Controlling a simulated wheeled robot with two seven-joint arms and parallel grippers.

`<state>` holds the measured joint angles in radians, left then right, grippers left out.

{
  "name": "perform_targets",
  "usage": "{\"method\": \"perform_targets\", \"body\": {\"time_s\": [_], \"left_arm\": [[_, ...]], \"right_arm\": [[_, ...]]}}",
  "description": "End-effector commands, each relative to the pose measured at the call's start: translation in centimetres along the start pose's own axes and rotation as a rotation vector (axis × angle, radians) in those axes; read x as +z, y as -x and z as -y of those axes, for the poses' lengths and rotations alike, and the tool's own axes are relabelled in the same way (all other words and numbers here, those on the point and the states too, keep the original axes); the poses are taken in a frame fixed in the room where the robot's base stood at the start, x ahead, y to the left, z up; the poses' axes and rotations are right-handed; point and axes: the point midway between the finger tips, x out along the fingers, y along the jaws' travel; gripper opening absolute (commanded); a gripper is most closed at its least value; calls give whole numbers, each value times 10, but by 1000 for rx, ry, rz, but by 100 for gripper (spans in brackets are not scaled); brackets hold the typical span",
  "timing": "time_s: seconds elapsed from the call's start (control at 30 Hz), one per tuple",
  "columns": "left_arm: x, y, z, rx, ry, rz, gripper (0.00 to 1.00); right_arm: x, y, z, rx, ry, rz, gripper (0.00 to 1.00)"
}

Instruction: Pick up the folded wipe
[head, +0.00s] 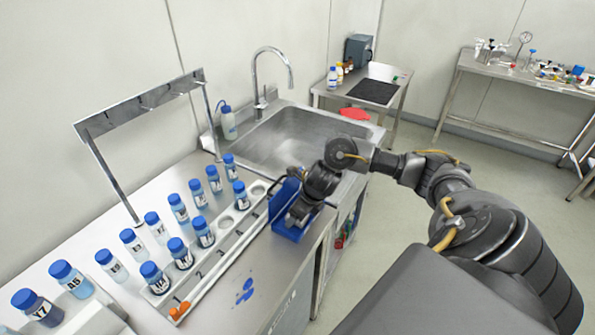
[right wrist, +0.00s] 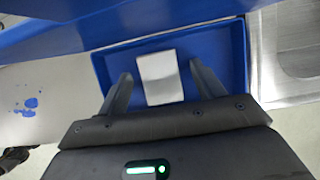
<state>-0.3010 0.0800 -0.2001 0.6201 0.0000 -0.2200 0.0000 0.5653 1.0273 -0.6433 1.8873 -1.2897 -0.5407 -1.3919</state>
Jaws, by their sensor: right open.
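The folded wipe (right wrist: 160,80) is a small white rectangle lying in a blue tray (right wrist: 238,62), seen in the right wrist view. My right gripper (right wrist: 159,85) is open, with one finger on each side of the wipe and a gap on both sides. In the head view my right gripper (head: 300,212) reaches down into the blue tray (head: 290,233) at the counter's front edge. The wipe is hidden there by the gripper and arm. My left gripper is not in view.
A white rack (head: 222,262) with several blue-capped bottles stands left of the tray. A sink (head: 290,140) lies behind it. Blue spill spots (head: 245,291) mark the counter in front. A blue surface (right wrist: 120,25) crosses the top of the wrist view.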

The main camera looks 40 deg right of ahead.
Motion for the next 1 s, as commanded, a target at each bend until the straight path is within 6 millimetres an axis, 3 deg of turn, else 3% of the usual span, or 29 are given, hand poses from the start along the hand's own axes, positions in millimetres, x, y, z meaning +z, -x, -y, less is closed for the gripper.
{"method": "perform_targets", "body": {"time_s": [0.07,0.43,0.8,1.0], "left_arm": [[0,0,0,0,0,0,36],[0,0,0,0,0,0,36],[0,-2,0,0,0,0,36],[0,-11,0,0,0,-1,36]], "right_arm": [[0,0,0,0,0,0,67],[0,0,0,0,0,1,20],[2,2,0,0,-1,2,20],[9,18,0,-1,2,7,20]]}}
